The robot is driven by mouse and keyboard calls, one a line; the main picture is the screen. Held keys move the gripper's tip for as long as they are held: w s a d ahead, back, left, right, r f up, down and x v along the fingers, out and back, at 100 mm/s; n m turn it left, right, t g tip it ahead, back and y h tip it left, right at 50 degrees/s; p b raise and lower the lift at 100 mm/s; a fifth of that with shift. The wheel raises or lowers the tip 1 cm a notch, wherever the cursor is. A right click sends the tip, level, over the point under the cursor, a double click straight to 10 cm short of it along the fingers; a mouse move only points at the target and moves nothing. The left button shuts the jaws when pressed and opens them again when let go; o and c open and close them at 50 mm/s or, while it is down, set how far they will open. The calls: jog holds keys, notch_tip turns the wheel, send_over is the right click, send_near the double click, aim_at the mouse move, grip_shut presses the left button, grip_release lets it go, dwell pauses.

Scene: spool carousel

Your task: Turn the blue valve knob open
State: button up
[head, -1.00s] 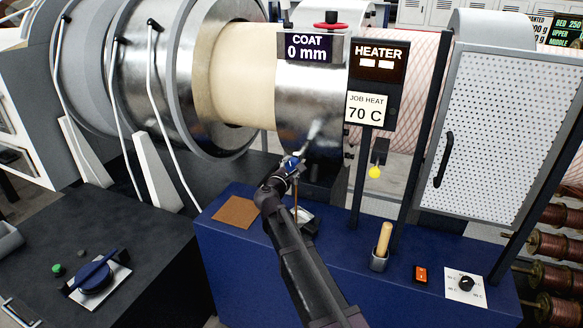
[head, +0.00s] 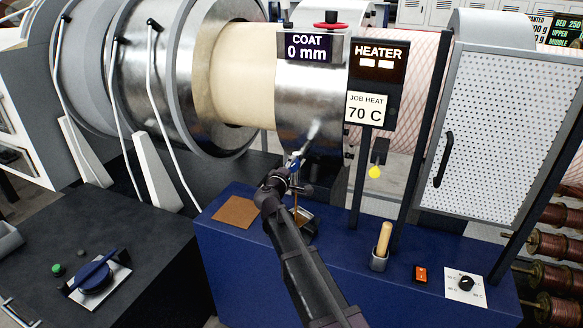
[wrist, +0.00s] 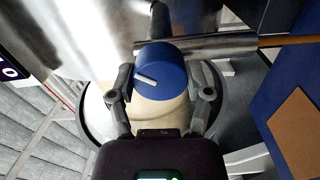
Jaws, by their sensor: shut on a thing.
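The blue valve knob (wrist: 162,68) is in the middle of the wrist view, with a white pointer mark on its face that slants slightly. My gripper (wrist: 164,88) has one finger on each side of the knob and is shut on it. In the head view, my gripper (head: 290,178) is in front of the metal drum, above the blue bench. Only a small blue part of the knob (head: 294,163) shows there; my gripper hides the rest.
A metal pipe (wrist: 210,45) runs behind the knob. The heater sign (head: 378,62) stands on a post to the right. On the blue bench are a brown pad (head: 236,212), a wooden handle in a holder (head: 383,240) and an orange switch (head: 420,274).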

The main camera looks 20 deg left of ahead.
jog(key=shift+w+m, duration=0.1)
jog(key=shift+m, duration=0.5)
jog(key=o, duration=1.1)
jog(key=shift+o, duration=0.2)
jog(key=s, duration=1.2)
jog(key=shift+a, duration=0.45)
